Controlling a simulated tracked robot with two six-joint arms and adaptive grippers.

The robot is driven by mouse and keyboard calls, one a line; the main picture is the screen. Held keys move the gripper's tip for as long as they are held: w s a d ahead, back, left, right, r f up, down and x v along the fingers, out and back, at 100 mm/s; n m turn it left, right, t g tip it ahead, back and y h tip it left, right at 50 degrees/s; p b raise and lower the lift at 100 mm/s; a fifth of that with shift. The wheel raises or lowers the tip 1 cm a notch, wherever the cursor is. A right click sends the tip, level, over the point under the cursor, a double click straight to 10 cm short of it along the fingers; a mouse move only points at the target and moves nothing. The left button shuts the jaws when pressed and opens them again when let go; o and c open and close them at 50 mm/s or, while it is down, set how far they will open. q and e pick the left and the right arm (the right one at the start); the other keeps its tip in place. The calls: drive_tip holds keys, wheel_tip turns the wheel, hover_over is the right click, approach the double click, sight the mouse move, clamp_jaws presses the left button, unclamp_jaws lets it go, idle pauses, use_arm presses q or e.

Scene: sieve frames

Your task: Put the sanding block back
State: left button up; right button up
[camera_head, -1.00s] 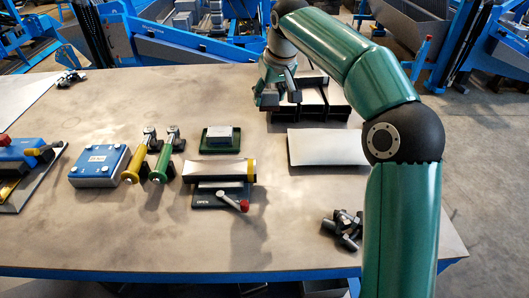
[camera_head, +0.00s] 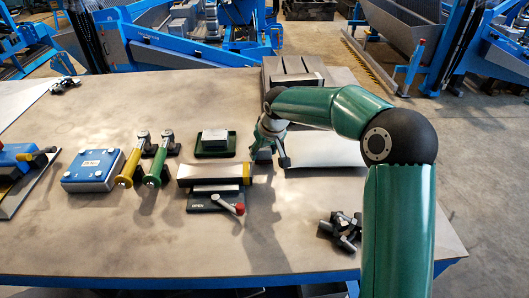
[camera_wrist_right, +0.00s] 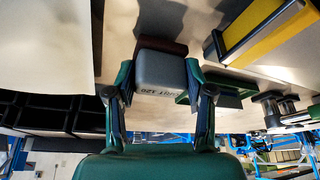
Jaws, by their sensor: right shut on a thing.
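My right gripper (camera_head: 268,158) is in the middle of the table in the head view, between the green tray (camera_head: 202,154) and the white sheet (camera_head: 335,150). In the right wrist view my right gripper (camera_wrist_right: 162,66) is shut on the sanding block (camera_wrist_right: 160,72), a grey block with dark lettering and a brown strip along one edge. The fingers press on its two sides. The block cannot be made out in the head view. A pale block (camera_head: 215,136) sits in the green tray. My left gripper is not in view.
A grey rack with dark slots (camera_head: 290,68) stands at the back, partly hidden by my arm. Nearer are a yellow-ended fixture (camera_head: 212,174), yellow (camera_head: 133,163) and green-handled (camera_head: 159,163) tools and a blue box (camera_head: 92,170). Dark metal parts (camera_head: 344,230) lie front right. The front left is clear.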

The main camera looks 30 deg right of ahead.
drive_tip(key=shift+f, duration=0.45)
drive_tip(key=shift+f, duration=0.1)
drive_tip(key=o, duration=1.1)
drive_tip(key=b+v, duration=0.1)
drive_tip(key=v, duration=1.1)
drive_tip(key=shift+a, duration=0.1)
drive_tip(key=shift+s, duration=0.15)
